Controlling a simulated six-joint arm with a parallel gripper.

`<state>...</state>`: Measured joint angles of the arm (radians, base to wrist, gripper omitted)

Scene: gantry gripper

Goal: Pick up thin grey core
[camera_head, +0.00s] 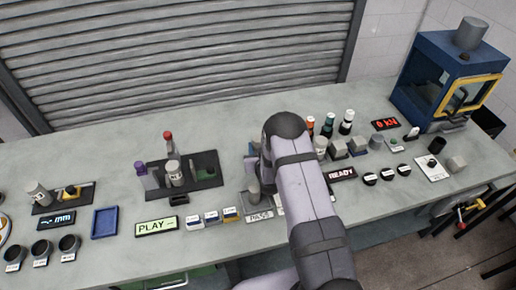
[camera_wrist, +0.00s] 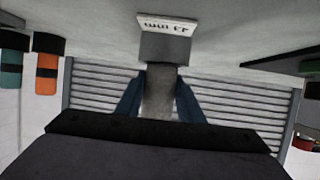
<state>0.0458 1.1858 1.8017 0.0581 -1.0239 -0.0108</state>
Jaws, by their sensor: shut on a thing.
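In the wrist view, my gripper (camera_wrist: 160,96) has its two blue fingers on either side of a grey, round core (camera_wrist: 160,88). The fingers are shut on it, one at each side. The core's far end meets a grey block (camera_wrist: 166,46) that has a white label (camera_wrist: 167,24) beside it; I cannot tell whether core and block still touch.
Another grey cylinder (camera_head: 254,191) stands left of my arm by a PASS label (camera_head: 259,215). Bottles (camera_head: 328,125) and a READY display (camera_head: 342,173) are close on the right. A blue furnace-like box (camera_head: 447,80) stands at the far right. The bench's back left is clear.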

